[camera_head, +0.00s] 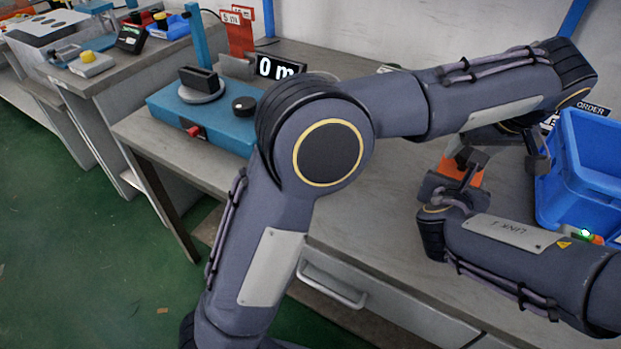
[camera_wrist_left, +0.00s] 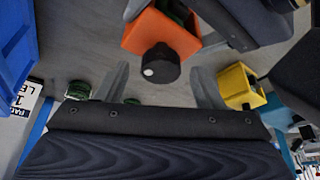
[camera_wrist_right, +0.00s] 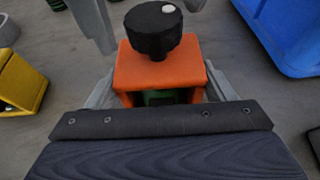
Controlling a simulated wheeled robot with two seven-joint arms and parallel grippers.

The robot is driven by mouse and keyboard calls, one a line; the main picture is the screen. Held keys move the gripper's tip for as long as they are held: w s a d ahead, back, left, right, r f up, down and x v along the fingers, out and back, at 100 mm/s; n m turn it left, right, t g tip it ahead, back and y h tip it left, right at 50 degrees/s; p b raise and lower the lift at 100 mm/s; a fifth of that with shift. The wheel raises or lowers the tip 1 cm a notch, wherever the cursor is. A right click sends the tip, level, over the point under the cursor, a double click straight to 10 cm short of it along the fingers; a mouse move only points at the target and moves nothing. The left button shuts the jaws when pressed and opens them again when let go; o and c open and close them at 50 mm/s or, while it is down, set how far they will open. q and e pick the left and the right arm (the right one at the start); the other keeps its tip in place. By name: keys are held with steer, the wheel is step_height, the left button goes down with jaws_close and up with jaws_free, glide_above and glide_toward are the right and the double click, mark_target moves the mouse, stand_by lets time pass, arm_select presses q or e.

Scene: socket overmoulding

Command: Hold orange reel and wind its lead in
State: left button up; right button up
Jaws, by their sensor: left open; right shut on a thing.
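The orange reel (camera_head: 470,174) is a box with a black crank knob (camera_wrist_right: 153,30) that has a white dot. My right gripper (camera_head: 455,185) is shut on the reel; its fingers lie on both sides of the orange body (camera_wrist_right: 160,70) in the right wrist view. Something green shows in the reel's opening (camera_wrist_right: 165,97). My left gripper (camera_wrist_left: 162,85) is open, with its fingers apart on either side of the knob (camera_wrist_left: 160,70) in the left wrist view. Its fingertips also show near the knob in the right wrist view. I cannot make out the loose lead clearly.
A blue crate (camera_head: 592,175) stands close at the right. A yellow reel (camera_wrist_left: 240,84) and green coils (camera_wrist_left: 80,90) lie on the bench nearby. A teal machine (camera_head: 210,115) and a "0 m" display (camera_head: 278,68) stand at the back left.

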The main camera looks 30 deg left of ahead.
arm_select(q)
steer(key=a+v, duration=0.1)
steer(key=v, duration=1)
steer(key=s+a+f+m+h, duration=0.2)
steer(key=a, duration=0.6)
steer(key=s+a+f+m+h, duration=0.1)
steer(key=s+a, duration=0.2)
steer(key=a, duration=0.5)
steer(key=s+a+f+h, duration=0.1)
steer(key=s+a+f, duration=0.2)
steer(key=s, duration=0.3)
steer(key=s+a+f+m+h, duration=0.1)
steer(key=s+a+f, duration=0.3)
steer(key=s+f, duration=0.1)
steer(key=shift+s+f+m+h, duration=0.3)
steer(key=shift+s, duration=0.3)
steer(key=shift+w+a+r, duration=0.1)
